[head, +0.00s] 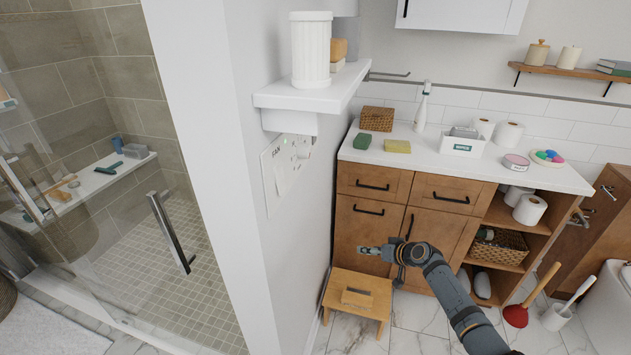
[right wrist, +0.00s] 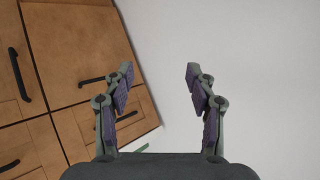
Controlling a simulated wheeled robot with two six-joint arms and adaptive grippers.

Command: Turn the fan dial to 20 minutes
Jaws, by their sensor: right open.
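The fan panel (head: 270,186), a pale plate marked FAN, is on the side wall below a white shelf, in the head view. A small green light shows near its top. A pale knob-like shape (head: 303,148) is at its upper right, but the dial's setting is too small to read. A pale sheet-like patch (head: 287,178) covers part of the plate. My right gripper (head: 364,250) is low and to the right of the panel, in front of the wooden cabinet. In the right wrist view my right gripper (right wrist: 160,76) is open and empty, facing white wall. My left gripper is not in view.
The white shelf (head: 300,95) juts out above the panel, holding a ribbed white cup (head: 311,50). A wooden stool (head: 372,294) stands below my right gripper. The wooden cabinet (head: 360,225) is behind it. A glass shower door with a metal handle (head: 170,232) is at left.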

